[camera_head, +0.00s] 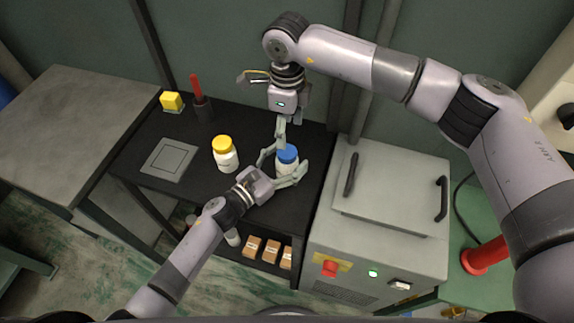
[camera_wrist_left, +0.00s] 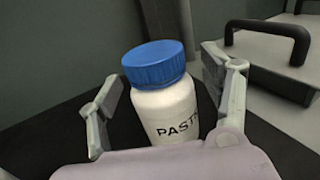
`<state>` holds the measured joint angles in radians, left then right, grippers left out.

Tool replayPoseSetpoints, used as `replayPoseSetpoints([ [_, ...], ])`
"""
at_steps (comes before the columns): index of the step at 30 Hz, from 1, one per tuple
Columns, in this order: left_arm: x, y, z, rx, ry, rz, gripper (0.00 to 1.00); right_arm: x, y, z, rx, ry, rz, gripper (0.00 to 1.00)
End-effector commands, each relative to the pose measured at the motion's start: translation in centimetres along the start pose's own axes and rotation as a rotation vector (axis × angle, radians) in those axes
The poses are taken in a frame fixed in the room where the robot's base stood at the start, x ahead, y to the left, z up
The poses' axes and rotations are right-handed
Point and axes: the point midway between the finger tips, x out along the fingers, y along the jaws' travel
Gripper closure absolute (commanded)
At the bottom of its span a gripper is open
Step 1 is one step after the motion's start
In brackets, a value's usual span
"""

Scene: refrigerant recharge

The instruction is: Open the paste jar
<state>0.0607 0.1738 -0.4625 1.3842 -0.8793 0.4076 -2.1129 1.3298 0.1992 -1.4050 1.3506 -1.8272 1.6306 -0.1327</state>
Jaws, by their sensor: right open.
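The paste jar (camera_head: 287,161) is white with a blue lid and stands upright on the black table. In the left wrist view the jar (camera_wrist_left: 166,108) shows the letters "PAST" and its blue lid (camera_wrist_left: 155,64) is on. My left gripper (camera_head: 283,166) is open with a finger on each side of the jar. In the left wrist view, gaps show between the jar and both fingers. My right gripper (camera_head: 282,132) is open and points down just behind and above the blue lid. Whether it touches the lid is hard to tell.
A white jar with a yellow lid (camera_head: 225,154) stands to the left on the black table (camera_head: 140,150). A square grey plate (camera_head: 169,159), a yellow block (camera_head: 171,101) and a red-handled tool in a holder (camera_head: 199,97) are farther left. A grey machine with black handles (camera_head: 385,215) stands right.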

Motion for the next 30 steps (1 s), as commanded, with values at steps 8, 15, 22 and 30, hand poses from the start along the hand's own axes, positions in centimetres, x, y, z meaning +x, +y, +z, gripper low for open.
replayPoseSetpoints([
  [8,-0.04,0.01,-0.01,0.0,0.0,0.0,0.48,0.0,0.0,0.01,0.0,0.0,0.0,0.43],
  [15,-0.05,0.01,-0.01,0.0,0.0,0.0,0.64,0.0,0.0,0.0,0.0,0.0,0.0,0.43],
  [22,-0.05,0.02,-0.02,0.0,0.0,0.0,0.79,0.0,0.0,0.0,0.0,0.0,0.0,0.43],
  [30,-0.06,0.03,-0.02,0.0,0.0,0.0,0.97,0.0,0.0,0.0,0.0,0.0,0.0,0.43],
])
